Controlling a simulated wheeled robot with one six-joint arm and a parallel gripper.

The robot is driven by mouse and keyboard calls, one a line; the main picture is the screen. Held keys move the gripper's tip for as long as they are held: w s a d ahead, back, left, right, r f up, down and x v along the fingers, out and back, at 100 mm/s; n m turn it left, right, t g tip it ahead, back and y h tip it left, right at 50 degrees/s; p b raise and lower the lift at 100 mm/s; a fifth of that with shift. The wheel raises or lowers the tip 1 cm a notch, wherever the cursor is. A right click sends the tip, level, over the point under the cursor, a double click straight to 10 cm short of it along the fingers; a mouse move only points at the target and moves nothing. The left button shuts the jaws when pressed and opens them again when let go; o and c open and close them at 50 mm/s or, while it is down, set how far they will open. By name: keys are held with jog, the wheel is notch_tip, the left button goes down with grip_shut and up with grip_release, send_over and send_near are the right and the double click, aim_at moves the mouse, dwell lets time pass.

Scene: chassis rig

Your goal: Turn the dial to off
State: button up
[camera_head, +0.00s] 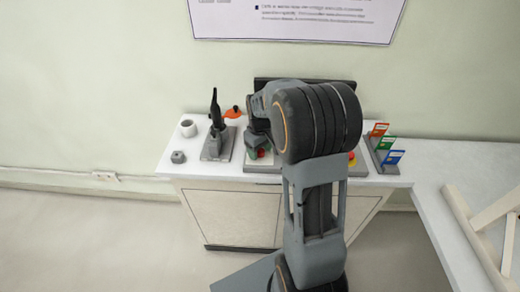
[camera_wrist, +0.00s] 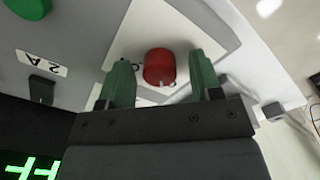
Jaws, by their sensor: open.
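A red round dial (camera_wrist: 159,66) sits on a white plate (camera_wrist: 143,21) in the wrist view, with a small pale mark on its near edge. Part of a dark letter shows at its left. My gripper (camera_wrist: 160,75) is open, with one green finger on each side of the dial. Whether the fingers touch it I cannot tell; small gaps seem to show. In the head view my gripper (camera_head: 258,146) is low over the left part of the grey panel, partly hidden by my arm.
A green knob (camera_wrist: 40,8), a "2 A" label (camera_wrist: 42,63) and a lit green display (camera_wrist: 32,168) are left in the wrist view. In the head view, a tool stand (camera_head: 219,143), white cup (camera_head: 188,128) and card rack (camera_head: 383,152) flank the panel.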

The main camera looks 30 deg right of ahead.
jog(key=shift+r, duration=0.1)
notch_tip(320, 180, up, 14)
jog(key=shift+p, duration=0.35)
jog(key=shift+f, duration=0.2)
dwell(0.4)
